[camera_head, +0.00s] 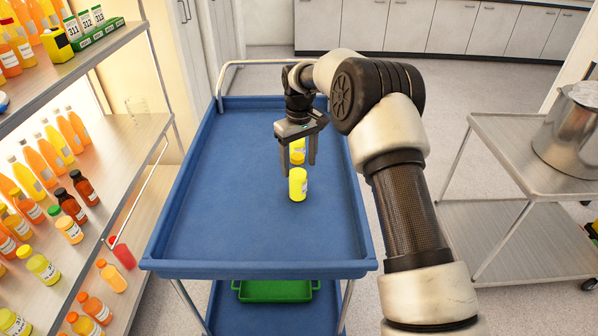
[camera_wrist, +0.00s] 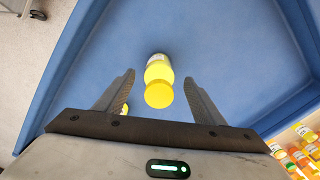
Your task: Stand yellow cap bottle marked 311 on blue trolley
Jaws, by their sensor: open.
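A yellow bottle with a yellow cap (camera_head: 298,185) stands upright on the blue trolley (camera_head: 215,200), near its middle. In the wrist view a yellow-capped bottle (camera_wrist: 158,92) appears in the gap between the fingertips (camera_wrist: 160,77), touching neither finger. A bit of another yellow thing (camera_wrist: 125,108) shows beside the left finger.
Shelves of juice bottles (camera_head: 45,160) stand on the left, with green number tags (camera_head: 97,32) above. A steel pot (camera_head: 570,130) sits on a metal cart (camera_head: 510,135) at the right. The trolley top is otherwise clear, with raised rims. A green tray (camera_head: 275,291) lies below.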

